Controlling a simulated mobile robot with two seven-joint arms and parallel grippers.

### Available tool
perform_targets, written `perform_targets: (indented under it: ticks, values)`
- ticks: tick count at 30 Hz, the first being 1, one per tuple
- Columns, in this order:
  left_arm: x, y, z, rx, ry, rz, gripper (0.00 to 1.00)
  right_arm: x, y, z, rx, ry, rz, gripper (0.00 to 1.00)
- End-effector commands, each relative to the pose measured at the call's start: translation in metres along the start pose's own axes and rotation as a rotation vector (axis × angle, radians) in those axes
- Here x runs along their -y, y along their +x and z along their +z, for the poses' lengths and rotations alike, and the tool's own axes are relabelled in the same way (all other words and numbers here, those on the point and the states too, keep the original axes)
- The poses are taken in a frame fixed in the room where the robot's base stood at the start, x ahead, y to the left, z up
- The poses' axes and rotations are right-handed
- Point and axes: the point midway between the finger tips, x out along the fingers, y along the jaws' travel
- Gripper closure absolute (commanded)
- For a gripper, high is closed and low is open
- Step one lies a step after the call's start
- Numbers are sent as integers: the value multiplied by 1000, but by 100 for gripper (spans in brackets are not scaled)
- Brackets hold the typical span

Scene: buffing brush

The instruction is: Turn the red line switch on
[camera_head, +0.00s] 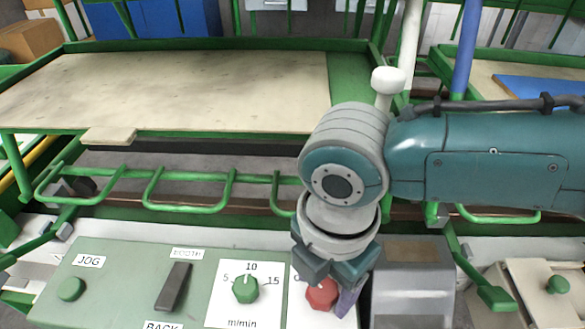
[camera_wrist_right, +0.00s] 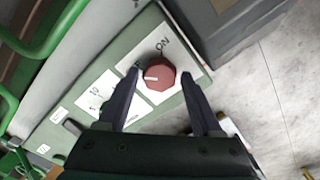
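The red line switch (camera_head: 321,295) is a round red knob on a white plate at the right end of the green control panel (camera_head: 125,285). In the right wrist view the red knob (camera_wrist_right: 159,74) has a white pointer mark toward the picture's left, and an "ON" label stands above it, away from the mark. My right gripper (camera_head: 328,284) is over the knob, pointing down. In the right wrist view its dark fingers (camera_wrist_right: 161,80) are apart, with the knob between their tips; contact cannot be told. My left gripper is not in view.
On the panel are a green JOG button (camera_head: 71,289), a black lever switch (camera_head: 174,287) and a green speed dial (camera_head: 246,289). A grey metal box (camera_head: 412,285) stands close right of the panel. Green rails (camera_head: 190,207) and a wooden board (camera_head: 170,90) lie behind.

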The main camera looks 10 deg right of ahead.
Motion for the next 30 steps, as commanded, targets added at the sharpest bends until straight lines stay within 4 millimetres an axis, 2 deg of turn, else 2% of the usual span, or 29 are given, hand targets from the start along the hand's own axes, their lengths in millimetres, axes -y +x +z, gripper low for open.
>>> perform_targets:
  ticks: [2,17,30]
  values:
    - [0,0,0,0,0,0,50,0,0,0,0,0,0,44]
    - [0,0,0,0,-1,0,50,0,0,0,0,0,-1,100]
    - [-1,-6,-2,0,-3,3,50,0,-2,0,-1,79,-1,100]
